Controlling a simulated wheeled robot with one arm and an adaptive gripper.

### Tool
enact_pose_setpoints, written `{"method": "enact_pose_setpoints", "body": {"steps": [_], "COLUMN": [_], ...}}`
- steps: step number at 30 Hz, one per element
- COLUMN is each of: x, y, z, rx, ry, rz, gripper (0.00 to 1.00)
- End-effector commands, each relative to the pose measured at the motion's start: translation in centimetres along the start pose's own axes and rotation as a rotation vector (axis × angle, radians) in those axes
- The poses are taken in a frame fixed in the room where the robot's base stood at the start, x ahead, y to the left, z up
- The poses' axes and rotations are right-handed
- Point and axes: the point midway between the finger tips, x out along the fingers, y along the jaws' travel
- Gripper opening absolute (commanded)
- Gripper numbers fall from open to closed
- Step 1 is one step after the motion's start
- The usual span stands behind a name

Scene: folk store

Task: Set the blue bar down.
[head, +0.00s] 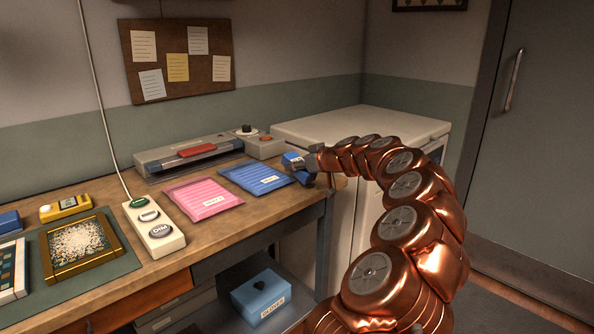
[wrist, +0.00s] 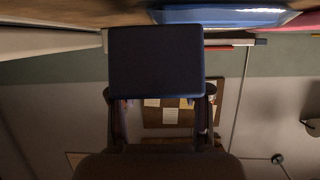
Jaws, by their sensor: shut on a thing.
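The blue bar (head: 293,160) is held in my gripper (head: 304,167) at the right end of the wooden bench. In the wrist view the bar (wrist: 155,62) is a dark, shadowed block that fills the space between the two fingers of my gripper (wrist: 160,100). The gripper is shut on it. The bar is just right of the blue padded packet and near the bench's right edge. I cannot tell whether it touches the bench top or hangs a little above it; the fingers hide part of it.
The blue packet (head: 256,178) and pink packet (head: 203,197) lie on the bench (head: 165,265). Behind are a long grey device (head: 190,155) and a grey box with knobs (head: 263,147). A white switch box (head: 155,228) stands left. A white cabinet (head: 340,130) adjoins the right end.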

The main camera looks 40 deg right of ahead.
Motion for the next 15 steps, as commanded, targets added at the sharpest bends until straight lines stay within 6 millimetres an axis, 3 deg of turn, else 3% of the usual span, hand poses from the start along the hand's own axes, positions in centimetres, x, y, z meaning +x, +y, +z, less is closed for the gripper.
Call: {"method": "enact_pose_setpoints", "body": {"steps": [2,15], "x": [-0.4,-4.0], "y": [0.1,-1.3], "z": [-0.9,0.4], "rx": [-0.002,0.002], "ry": [0.001,0.000], "rz": [0.003,-0.003], "gripper": [0.05,0.05]}}
